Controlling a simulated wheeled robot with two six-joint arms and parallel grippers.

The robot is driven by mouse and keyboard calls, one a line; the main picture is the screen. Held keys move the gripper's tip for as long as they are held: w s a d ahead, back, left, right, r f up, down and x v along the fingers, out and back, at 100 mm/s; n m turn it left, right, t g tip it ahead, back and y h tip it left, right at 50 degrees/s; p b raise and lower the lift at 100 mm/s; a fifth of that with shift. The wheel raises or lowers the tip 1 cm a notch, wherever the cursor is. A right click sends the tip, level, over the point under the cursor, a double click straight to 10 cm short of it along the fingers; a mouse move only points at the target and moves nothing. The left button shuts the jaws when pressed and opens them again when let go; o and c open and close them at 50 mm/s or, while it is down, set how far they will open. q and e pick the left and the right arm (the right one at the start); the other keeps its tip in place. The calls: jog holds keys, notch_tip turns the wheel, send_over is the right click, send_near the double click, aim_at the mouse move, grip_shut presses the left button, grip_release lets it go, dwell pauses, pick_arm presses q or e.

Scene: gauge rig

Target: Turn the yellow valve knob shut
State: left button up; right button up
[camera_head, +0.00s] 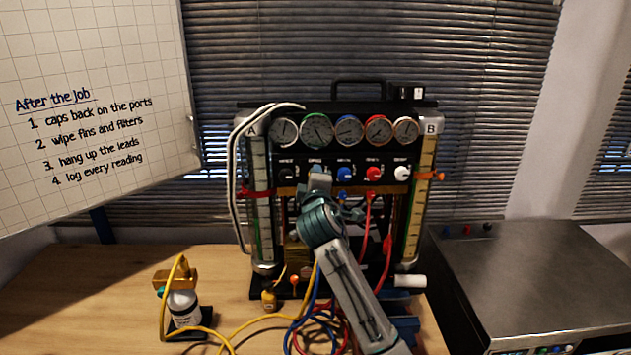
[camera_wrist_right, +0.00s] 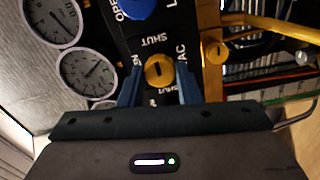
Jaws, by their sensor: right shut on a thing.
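The yellow valve knob (camera_wrist_right: 159,70) shows in the right wrist view, on the black panel (camera_wrist_right: 138,42) below a label reading SHUT. My right gripper (camera_wrist_right: 160,78) is shut on it, one blue-grey finger on each side. A small dark mark shows on the knob's face; which way it points is hard to tell. In the head view my right gripper (camera_head: 319,186) reaches the panel from below and covers the knob. My left gripper is in neither view.
A blue knob (camera_head: 344,173), red knob (camera_head: 373,173) and white knob (camera_head: 402,172) sit to the right in the same row, below several gauges (camera_head: 349,131). Hoses (camera_head: 318,325) lie tangled below. A bottle with a brass fitting (camera_head: 182,305) stands left on the table.

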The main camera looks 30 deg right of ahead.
dwell(0.3)
jog(key=o, duration=1)
jog(key=shift+c, duration=0.2)
jog(key=shift+s, duration=0.15)
jog(key=b+v, duration=0.3)
jog(key=v, duration=0.7)
jog(key=shift+s+b, duration=0.25)
jog(key=shift+b, duration=0.1)
jog(key=shift+a, duration=0.15)
